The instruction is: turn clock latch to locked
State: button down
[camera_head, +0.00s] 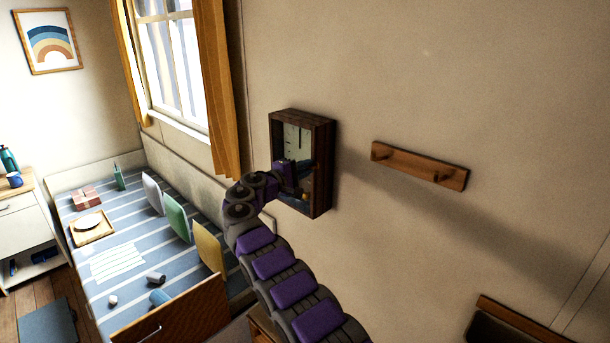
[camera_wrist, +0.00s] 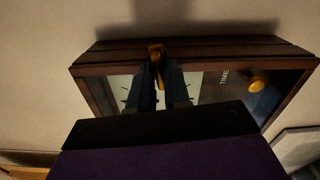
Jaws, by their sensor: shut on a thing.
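A dark wooden wall clock (camera_head: 324,165) hangs on the wall in the head view, with a pale dial (camera_head: 294,138) in its upper part. My gripper (camera_head: 306,166) reaches its front at about mid-height. In the wrist view, the clock's wooden frame (camera_wrist: 215,50) runs across the picture, and my gripper (camera_wrist: 164,72) is shut on a small yellow-orange latch (camera_wrist: 156,50) near the frame's edge. The dial is partly hidden behind my fingers. I cannot tell the latch's exact angle.
A round yellow piece (camera_wrist: 258,81) shows inside the clock, right of my fingers. A wooden peg rack (camera_head: 420,165) is on the wall to the right. A curtain (camera_head: 218,90) and window are to the left. A striped bed (camera_head: 130,235) with cushions stands below left.

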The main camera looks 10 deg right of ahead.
jog(key=shift+m, duration=0.6)
jog(key=shift+f+b, duration=0.1)
jog(key=shift+b, duration=0.25)
jog(key=c, duration=1.2)
grip_release()
jog(key=shift+a, duration=0.1)
jog(key=p+v, duration=0.1)
jog(key=v, duration=1.6)
jog(key=shift+a+p, duration=0.25)
jog(key=shift+p, duration=0.15)
